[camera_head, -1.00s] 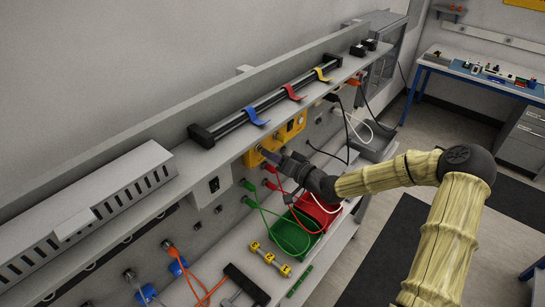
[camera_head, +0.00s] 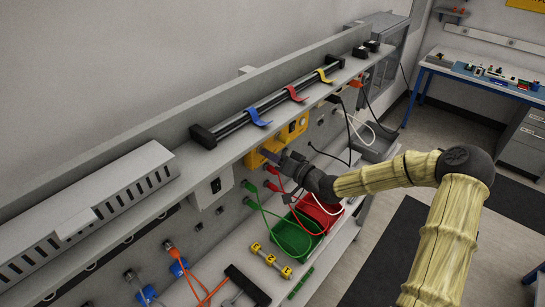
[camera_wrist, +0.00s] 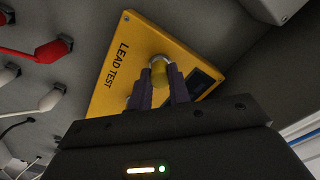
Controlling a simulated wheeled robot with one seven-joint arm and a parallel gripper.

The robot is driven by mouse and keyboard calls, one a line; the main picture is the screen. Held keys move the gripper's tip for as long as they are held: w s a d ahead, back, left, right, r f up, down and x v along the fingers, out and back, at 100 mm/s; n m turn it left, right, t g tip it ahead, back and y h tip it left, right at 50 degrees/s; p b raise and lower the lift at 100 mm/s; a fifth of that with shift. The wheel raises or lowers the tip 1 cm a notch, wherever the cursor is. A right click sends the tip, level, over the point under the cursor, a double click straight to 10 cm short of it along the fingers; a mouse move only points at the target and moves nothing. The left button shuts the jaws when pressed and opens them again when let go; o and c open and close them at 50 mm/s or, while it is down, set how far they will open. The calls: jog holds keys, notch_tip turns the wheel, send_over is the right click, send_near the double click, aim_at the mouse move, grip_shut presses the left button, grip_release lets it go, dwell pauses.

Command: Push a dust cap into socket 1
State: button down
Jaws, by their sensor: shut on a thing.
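The yellow panel marked LEAD TEST (camera_wrist: 112,75) is on the wall ahead of my gripper; in the head view the yellow panel (camera_head: 291,133) sits under the shelf. My gripper (camera_wrist: 161,76) is shut on a small yellow dust cap (camera_wrist: 159,75), held between its purple fingers. The cap is in front of a round metal socket (camera_wrist: 157,59) on the panel. The fingers hide part of the socket, and I cannot tell how far the cap is in. No socket number is readable. In the head view my gripper (camera_head: 271,156) is at the panel's lower part.
A red plug (camera_wrist: 52,50) and white plugs (camera_wrist: 51,99) stick out of the wall at left in the wrist view. Below the panel are a green bin (camera_head: 294,240) and a red bin (camera_head: 322,213) with hanging cables. The shelf (camera_head: 220,150) overhangs my gripper.

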jog(key=c, duration=1.2)
grip_release()
jog(key=shift+c, duration=0.2)
jog(key=shift+d, duration=0.1)
jog(key=b+v, duration=0.5)
jog(key=v, duration=1.2)
jog(key=shift+s+f, duration=0.1)
jog(key=shift+s, duration=0.05)
